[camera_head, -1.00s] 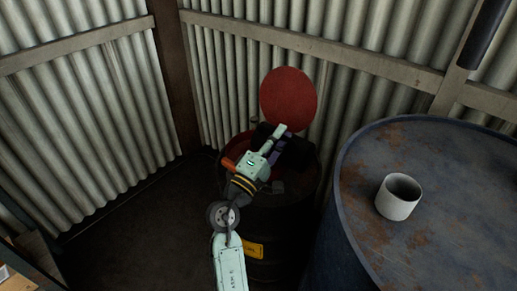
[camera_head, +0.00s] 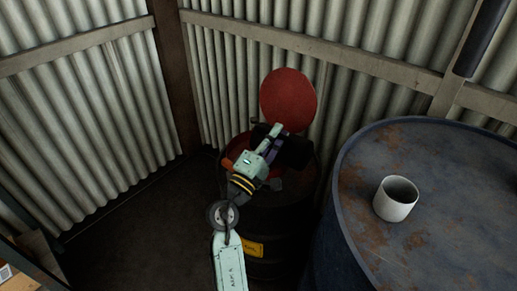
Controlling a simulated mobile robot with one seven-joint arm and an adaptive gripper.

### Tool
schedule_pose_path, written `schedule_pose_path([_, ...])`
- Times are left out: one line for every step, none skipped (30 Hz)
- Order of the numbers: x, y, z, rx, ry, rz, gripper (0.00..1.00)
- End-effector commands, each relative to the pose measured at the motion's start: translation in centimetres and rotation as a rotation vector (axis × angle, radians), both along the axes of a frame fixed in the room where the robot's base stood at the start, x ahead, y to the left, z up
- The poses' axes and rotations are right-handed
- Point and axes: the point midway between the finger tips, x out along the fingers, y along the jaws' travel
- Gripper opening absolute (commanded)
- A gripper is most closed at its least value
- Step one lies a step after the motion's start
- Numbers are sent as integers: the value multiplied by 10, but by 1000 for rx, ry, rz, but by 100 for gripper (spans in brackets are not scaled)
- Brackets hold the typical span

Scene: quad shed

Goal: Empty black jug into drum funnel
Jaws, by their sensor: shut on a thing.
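My gripper (camera_head: 275,141) is shut on the black jug (camera_head: 296,153) and holds it over the drum funnel. The jug is dark and partly hidden behind my gripper, and it looks tilted. I cannot see its mouth or any liquid. The red funnel (camera_head: 229,161) sits on top of a black drum (camera_head: 285,222) with a yellow label. Its round red lid (camera_head: 288,99) stands open behind it. My arm and the jug hide most of the funnel's inside.
A large rusty blue drum (camera_head: 440,225) stands close on the right, with a white mug (camera_head: 395,199) on top. Corrugated walls (camera_head: 90,110) close in behind and left. Dark floor (camera_head: 140,235) is clear left of the black drum.

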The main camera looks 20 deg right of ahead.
Motion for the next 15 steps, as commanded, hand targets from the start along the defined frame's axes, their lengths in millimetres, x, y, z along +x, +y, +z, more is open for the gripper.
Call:
schedule_pose_path([1,0,2,-4,3,1,0])
schedule_pose_path([1,1,2,-5,5,0,0])
schedule_pose_path([1,1,2,-8,9,0,0])
schedule_pose_path([2,1,3,-10,11,0,0])
schedule_pose_path([2,1,3,-12,14,0,0])
schedule_pose_path([3,2,3,-15,17,0,0])
schedule_pose_path([3,2,4,-17,19,0,0])
schedule_pose_path([3,2,4,-19,21,0,0])
schedule_pose_path([4,2,4,-23,26,0,0])
schedule_pose_path([4,3,5,-25,29,0,0])
schedule_pose_path([4,3,5,-27,32,1,0])
schedule_pose_path([5,3,6,-30,35,0,0])
schedule_pose_path([5,4,6,-33,37,1,0])
schedule_pose_path([6,4,6,-35,40,1,0])
schedule_pose_path([6,4,6,-38,44,1,0])
